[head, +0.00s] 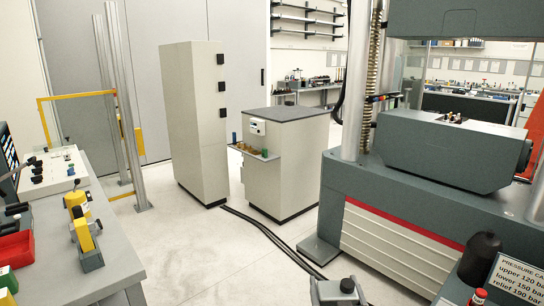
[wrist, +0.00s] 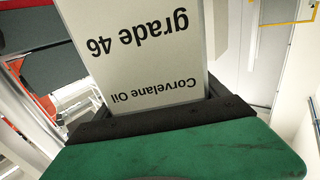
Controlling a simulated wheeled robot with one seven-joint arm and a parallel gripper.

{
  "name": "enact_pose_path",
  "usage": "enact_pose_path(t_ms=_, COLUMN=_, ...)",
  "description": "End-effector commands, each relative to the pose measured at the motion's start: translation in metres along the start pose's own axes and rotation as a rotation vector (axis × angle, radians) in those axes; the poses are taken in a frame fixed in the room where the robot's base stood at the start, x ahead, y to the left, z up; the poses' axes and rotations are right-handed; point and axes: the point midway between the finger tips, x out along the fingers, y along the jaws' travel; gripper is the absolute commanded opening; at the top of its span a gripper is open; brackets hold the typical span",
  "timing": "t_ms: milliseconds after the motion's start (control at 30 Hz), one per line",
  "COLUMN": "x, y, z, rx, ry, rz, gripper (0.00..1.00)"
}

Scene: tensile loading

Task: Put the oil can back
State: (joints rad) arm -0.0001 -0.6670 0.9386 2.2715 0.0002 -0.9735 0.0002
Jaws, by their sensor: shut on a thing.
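In the wrist view a pale, flat-sided can (wrist: 140,60) fills the upper middle. Its printing, "Corvelane Oil" and "grade 46", reads upside down. My gripper (wrist: 165,125) shows as dark parts around the can's near end and is shut on it. A green, smudged surface (wrist: 185,155) lies across the foreground; I cannot tell what it belongs to. It hides what is below the dark band. I cannot make out the held can or the gripper's jaws in the head view.
A grey bench (head: 120,245) with yellow tools stands at left. A tall cabinet (head: 195,125) and a low cabinet (head: 295,165) with a side shelf stand behind. The testing machine (head: 400,225) stands right, near a black bottle (head: 480,262) and pressure card (head: 517,280). Cables cross the open floor.

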Motion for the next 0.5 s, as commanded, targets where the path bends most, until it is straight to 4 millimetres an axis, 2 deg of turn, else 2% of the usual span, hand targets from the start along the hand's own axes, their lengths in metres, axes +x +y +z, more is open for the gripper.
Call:
enact_pose_path(t_ms=33, x=0.001, y=0.000, z=-0.019, rx=0.000, ry=0.006, rz=0.000, gripper=0.11)
enact_pose_path(t_ms=167, x=-0.003, y=0.000, z=-0.026, rx=0.000, ry=0.007, rz=0.000, gripper=0.11)
enact_pose_path(t_ms=400, x=-0.036, y=0.000, z=-0.042, rx=0.000, ry=0.010, rz=0.000, gripper=0.11)
enact_pose_path(t_ms=500, x=-0.042, y=0.000, z=-0.043, rx=0.000, ry=0.009, rz=0.000, gripper=0.11)
